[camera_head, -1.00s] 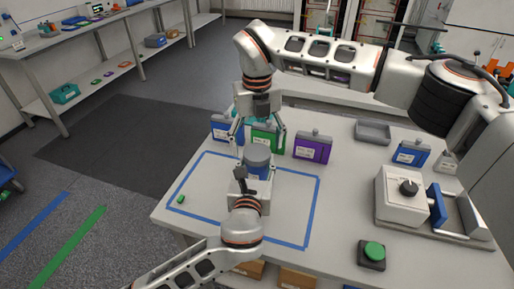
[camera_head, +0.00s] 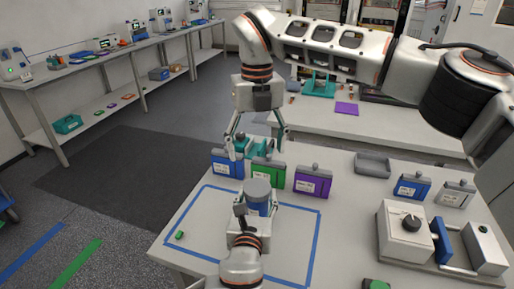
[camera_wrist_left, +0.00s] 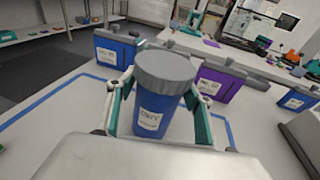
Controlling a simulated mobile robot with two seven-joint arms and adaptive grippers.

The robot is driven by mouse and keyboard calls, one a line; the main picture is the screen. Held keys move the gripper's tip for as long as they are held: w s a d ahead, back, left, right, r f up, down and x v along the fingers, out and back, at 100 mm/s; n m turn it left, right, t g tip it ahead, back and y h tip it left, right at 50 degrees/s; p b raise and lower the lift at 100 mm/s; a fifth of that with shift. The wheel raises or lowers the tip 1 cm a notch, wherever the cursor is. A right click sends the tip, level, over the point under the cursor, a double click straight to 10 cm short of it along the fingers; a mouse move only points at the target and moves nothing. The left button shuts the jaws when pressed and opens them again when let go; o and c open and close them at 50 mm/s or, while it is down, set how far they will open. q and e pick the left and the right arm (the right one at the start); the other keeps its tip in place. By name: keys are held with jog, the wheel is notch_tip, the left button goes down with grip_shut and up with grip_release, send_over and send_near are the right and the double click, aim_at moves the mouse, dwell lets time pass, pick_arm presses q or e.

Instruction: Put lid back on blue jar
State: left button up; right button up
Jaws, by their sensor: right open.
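The blue jar (camera_head: 257,206) stands upright on the table inside the blue tape outline, with its label facing me in the left wrist view (camera_wrist_left: 152,118). The grey lid (camera_head: 257,187) sits on top of the jar and looks level in the left wrist view (camera_wrist_left: 165,66). My left gripper (camera_head: 254,212) is low at the jar, with one finger on each side of its body just under the lid; it looks shut on the jar. My right gripper (camera_head: 257,150) is open and empty, pointing down above and behind the jar, apart from the lid.
Blue (camera_head: 226,163), green (camera_head: 268,172) and purple (camera_head: 312,182) cases stand in a row behind the jar. A small green item (camera_head: 180,235) lies at the left. A grey tray (camera_head: 373,164) and a device with a black knob (camera_head: 404,231) are at the right.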

pick_arm(q)
jog(key=shift+o, duration=0.3)
jog(key=v, duration=1.2)
jog(key=shift+s+f, duration=0.15)
